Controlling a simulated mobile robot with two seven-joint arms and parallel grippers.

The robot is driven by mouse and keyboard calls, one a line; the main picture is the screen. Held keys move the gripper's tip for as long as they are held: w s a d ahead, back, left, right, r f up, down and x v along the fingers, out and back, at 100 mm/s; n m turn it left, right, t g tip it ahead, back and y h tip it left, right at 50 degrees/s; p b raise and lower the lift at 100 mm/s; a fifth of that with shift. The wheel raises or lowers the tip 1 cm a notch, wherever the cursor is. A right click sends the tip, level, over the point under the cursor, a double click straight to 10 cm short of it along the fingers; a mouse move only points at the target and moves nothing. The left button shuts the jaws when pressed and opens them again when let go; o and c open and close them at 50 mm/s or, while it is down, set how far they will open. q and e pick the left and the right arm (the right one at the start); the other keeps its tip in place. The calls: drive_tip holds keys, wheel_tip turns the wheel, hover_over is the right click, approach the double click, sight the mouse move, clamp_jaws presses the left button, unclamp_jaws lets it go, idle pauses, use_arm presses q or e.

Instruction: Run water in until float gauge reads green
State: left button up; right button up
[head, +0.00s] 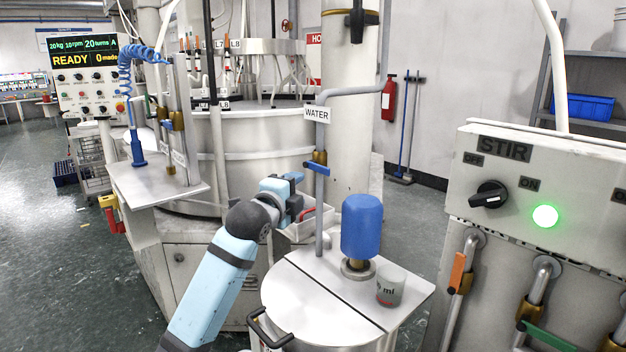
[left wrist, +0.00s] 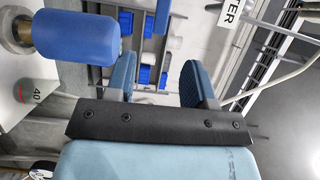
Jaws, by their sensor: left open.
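A grey water pipe (head: 321,215) with a WATER label (head: 317,114) rises behind the lidded steel tank (head: 300,305). Its brass valve has a blue lever (head: 317,168), lying roughly across the pipe. My left gripper (head: 296,186) is open just left of the pipe, below and beside the lever, apart from it as far as I can tell. In the left wrist view, its two blue fingers (left wrist: 162,80) stand apart with nothing between them; part of the WATER label (left wrist: 231,12) shows upper right. I cannot make out a float gauge. My right gripper is not in view.
A blue motor (head: 362,228) and a marked grey cup (head: 390,287) stand on the tank lid. The STIR panel (head: 545,180), with a lit green lamp (head: 545,216) and several valved pipes below, fills the right.

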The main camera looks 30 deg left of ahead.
sight(320, 169)
use_arm(q)
drive_tip(key=w, duration=1.3)
drive_tip(key=shift+w+a+r, duration=0.15)
drive_tip(key=shift+w+a, duration=0.25)
drive_tip(key=shift+c, duration=0.5)
clamp_jaws()
